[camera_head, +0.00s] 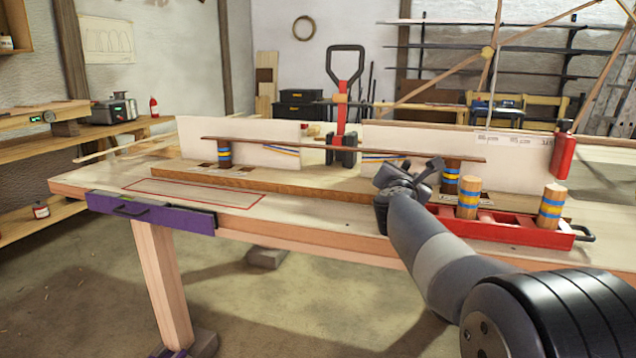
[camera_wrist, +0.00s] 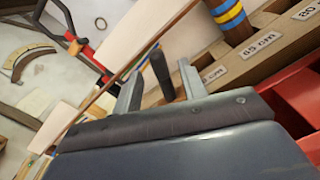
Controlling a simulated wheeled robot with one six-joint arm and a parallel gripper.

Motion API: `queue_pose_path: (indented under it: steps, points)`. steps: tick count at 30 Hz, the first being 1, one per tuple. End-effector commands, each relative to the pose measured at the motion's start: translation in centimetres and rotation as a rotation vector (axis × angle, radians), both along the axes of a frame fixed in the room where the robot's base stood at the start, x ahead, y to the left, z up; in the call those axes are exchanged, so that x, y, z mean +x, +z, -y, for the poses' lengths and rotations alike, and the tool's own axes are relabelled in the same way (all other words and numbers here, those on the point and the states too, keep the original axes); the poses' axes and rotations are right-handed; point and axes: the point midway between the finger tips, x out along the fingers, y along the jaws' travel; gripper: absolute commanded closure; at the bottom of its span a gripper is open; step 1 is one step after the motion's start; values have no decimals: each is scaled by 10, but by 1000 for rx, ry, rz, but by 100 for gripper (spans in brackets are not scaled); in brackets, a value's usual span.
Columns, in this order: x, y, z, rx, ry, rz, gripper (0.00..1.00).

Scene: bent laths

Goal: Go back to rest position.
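My gripper (camera_head: 412,172) is raised over the front part of the workbench (camera_head: 335,222), left of the red tray. In the wrist view my gripper (camera_wrist: 160,72) has its two grey fingers apart. A dark peg-like thing shows between them; I cannot tell what it is or how far off. A thin brown lath (camera_head: 290,144) lies across a left striped post (camera_head: 224,154) and a right striped post (camera_head: 450,180). In the wrist view the lath (camera_wrist: 115,85) runs beyond my fingers, beside a striped post (camera_wrist: 230,18).
A red tray (camera_head: 505,229) with striped posts stands at the bench's right front. A red-and-black handled device (camera_head: 342,115) stands behind the lath's middle. A red-outlined rectangle (camera_head: 190,192) on the left is empty. A purple drawer (camera_head: 150,212) hangs at the front edge.

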Motion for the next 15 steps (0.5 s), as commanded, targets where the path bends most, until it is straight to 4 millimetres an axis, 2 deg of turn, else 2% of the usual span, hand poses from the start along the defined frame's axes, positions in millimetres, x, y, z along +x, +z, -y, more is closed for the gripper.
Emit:
queue_pose_path:
  steps: [9,15]
  points:
    - [48,1,16,0,-1,0,60]
    - [49,7,8,-110,2,-37,60]
